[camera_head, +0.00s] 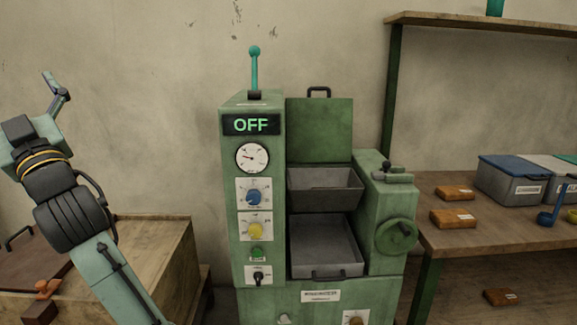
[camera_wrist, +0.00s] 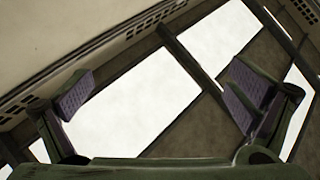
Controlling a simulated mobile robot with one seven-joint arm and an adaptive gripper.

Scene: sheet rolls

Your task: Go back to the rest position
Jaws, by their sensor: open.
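My gripper (camera_head: 58,92) is raised at the left of the head view, pointing up, beside the green machine and apart from it. In the wrist view my gripper (camera_wrist: 165,95) shows two purple-grey finger pads spread wide with nothing between them. Behind them the wrist view shows bright white panels (camera_wrist: 150,105) in a dark frame, with pale slotted strips at the upper left. The arm crosses the lower left of the head view, in front of the wooden box.
The green machine (camera_head: 262,190) stands in the middle; its display reads OFF and its lever (camera_head: 254,68) is upright. A wooden box (camera_head: 160,250) is at left. The right table (camera_head: 480,232) holds orange-brown blocks (camera_head: 454,218) and a blue-lidded grey box (camera_head: 512,182). The wall above the box is clear.

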